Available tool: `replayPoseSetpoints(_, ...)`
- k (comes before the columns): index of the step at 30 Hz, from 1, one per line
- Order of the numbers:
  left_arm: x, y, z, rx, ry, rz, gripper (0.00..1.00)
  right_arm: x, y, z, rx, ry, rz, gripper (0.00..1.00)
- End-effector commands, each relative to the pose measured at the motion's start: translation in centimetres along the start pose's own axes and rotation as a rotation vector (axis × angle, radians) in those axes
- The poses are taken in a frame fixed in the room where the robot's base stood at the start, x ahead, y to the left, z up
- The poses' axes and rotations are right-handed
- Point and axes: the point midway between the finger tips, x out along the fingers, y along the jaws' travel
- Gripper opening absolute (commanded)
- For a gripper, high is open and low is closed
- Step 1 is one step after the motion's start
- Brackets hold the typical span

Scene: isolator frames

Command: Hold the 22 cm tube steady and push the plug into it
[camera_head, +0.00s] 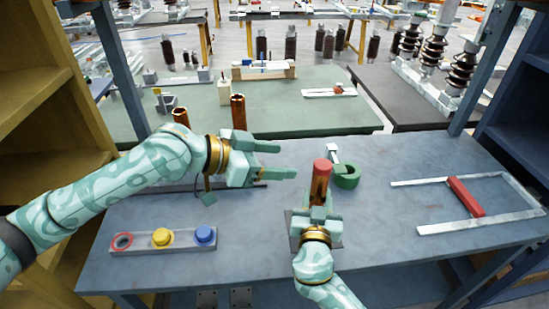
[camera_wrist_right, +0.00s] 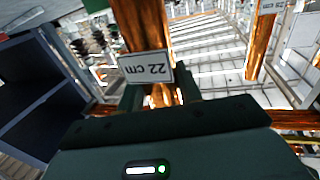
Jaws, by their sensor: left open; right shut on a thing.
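My right gripper (camera_head: 319,211) is shut on an upright copper-brown tube (camera_head: 319,189) near the front middle of the bench. In the right wrist view the tube (camera_wrist_right: 140,25) bears a label reading "22 cm" (camera_wrist_right: 146,66), upside down. A red plug (camera_head: 322,166) sits at the tube's top end; how deep it sits I cannot tell. My left gripper (camera_head: 287,161) is open and empty, its fingers pointing right toward the plug, left of it and apart from it in the picture. The tube's lower end is hidden by the right gripper.
A plug tray (camera_head: 182,239) holds a yellow plug (camera_head: 161,237) and a blue plug (camera_head: 205,233); its red ring (camera_head: 122,241) is empty. Two other tubes (camera_head: 238,112) stand behind my left arm. A green ring (camera_head: 347,177) lies right of the plug. A red bar (camera_head: 465,196) lies within a pale frame.

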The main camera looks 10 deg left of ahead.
Motion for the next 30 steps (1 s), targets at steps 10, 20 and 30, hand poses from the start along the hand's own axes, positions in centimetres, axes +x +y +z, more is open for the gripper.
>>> replayPoseSetpoints(10,0.0,0.0,0.0,0.000,0.000,0.000,0.62,0.0,0.0,0.1,0.000,-0.001,0.000,0.60)
replayPoseSetpoints(20,0.0,0.0,0.0,0.000,0.000,0.000,0.62,-1.9,0.0,0.1,0.002,-0.002,-0.001,0.60)
replayPoseSetpoints(30,0.0,0.0,0.0,0.000,0.000,0.000,0.62,-9.5,0.0,0.2,0.001,-0.005,0.000,0.60)
